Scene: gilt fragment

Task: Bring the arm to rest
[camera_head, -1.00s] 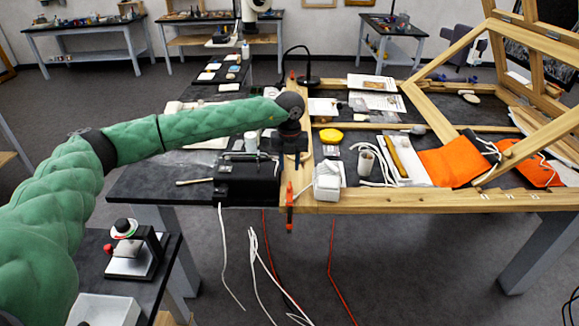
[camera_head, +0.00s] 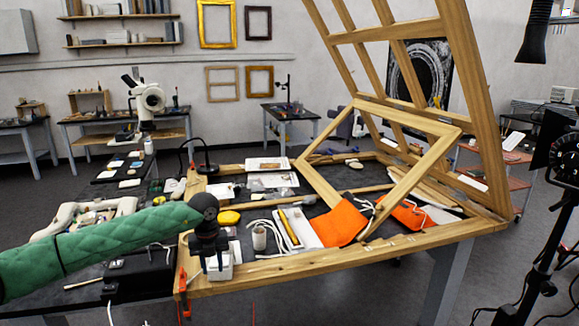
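My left arm in a green quilted sleeve (camera_head: 110,245) comes in from the left. Its black gripper (camera_head: 212,262) points down over the near left corner of the wooden frame on the table, in front of a white box-like object (camera_head: 222,268). The two dark fingers look apart, with nothing seen held between them. I cannot tell whether they touch the white object. My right arm and gripper are not in view.
A black box (camera_head: 140,275) lies below my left forearm. A tilted wooden lattice (camera_head: 455,110) rises at right. A black stand (camera_head: 545,240) is far right.

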